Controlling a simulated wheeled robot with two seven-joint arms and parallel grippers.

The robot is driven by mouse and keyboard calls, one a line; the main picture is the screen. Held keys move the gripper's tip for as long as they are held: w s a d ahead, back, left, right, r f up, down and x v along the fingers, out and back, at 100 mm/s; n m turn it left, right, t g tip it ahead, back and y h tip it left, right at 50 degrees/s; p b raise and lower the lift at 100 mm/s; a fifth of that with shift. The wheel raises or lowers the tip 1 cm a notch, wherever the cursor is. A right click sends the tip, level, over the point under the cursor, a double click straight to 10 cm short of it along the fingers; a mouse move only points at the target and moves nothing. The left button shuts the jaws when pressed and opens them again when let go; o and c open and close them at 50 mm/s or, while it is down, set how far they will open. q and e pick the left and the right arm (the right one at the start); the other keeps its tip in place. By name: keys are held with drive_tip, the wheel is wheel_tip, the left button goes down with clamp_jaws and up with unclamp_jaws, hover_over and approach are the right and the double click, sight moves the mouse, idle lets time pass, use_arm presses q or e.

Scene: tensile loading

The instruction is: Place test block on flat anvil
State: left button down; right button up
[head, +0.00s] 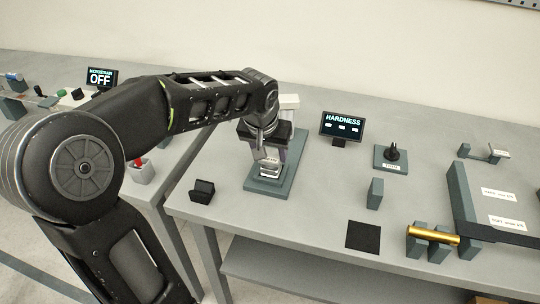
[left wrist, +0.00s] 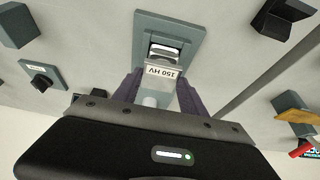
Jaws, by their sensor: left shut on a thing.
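The test block (left wrist: 160,72) is a small silver block with a "150 HV" label, upside down in the left wrist view. My left gripper (head: 268,152) is shut on it, with a dark finger on each side. The block also shows in the head view (head: 270,161), low over the hardness tester. The flat anvil (left wrist: 165,47) is the pale round-edged piece on the tester's grey-green base (head: 283,186), directly beyond the block. I cannot tell whether the block touches the anvil. My arm hides much of the tester. My right gripper is not in view.
A "HARDNESS" display (head: 341,126) stands right of the tester. A labelled stand with a black knob (head: 392,156) and a grey-green upright block (head: 375,193) are farther right. A black angled piece (head: 202,191) sits left of the base. A black mat (head: 363,236) lies in front.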

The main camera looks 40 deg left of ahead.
use_arm(q)
drive_tip(key=shift+f, duration=0.75)
drive_tip(key=shift+f, duration=0.25)
drive_tip(key=c, duration=0.6)
unclamp_jaws()
drive_tip(key=shift+r, duration=0.1)
drive_tip(key=shift+c, duration=0.2)
drive_tip(key=shift+r, duration=0.1)
drive_tip(key=shift+r, duration=0.15)
drive_tip(key=v, duration=1.1)
drive_tip(key=shift+s+r, duration=0.2)
drive_tip(key=shift+r, duration=0.15)
drive_tip(key=shift+d, duration=0.1)
